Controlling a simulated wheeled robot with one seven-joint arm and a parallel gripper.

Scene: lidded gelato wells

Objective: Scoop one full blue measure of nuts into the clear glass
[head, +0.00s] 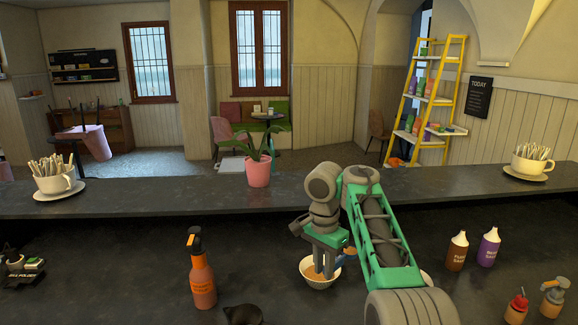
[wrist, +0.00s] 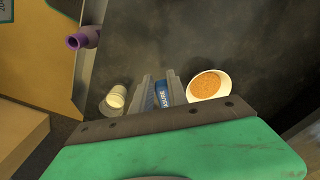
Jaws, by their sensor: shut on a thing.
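My gripper (head: 322,268) points down at the counter, in front of a white bowl (head: 312,284) in the head view. In the wrist view its fingers (wrist: 160,90) are shut on a blue labelled piece (wrist: 162,96), which looks like the blue measure's handle. The measure's cup is hidden, so I cannot tell whether it holds nuts. The white bowl, full of orange-brown nuts (wrist: 208,84), is just right of the fingers in the wrist view. A pale, see-through cup (wrist: 115,98), likely the clear glass, stands left of the fingers; my arm mostly hides it in the head view.
An orange spray bottle (head: 202,277) stands left of the bowl. A raised ledge (head: 160,197) runs behind, bearing a pink plant pot (head: 258,172). Dark counter is clear between.

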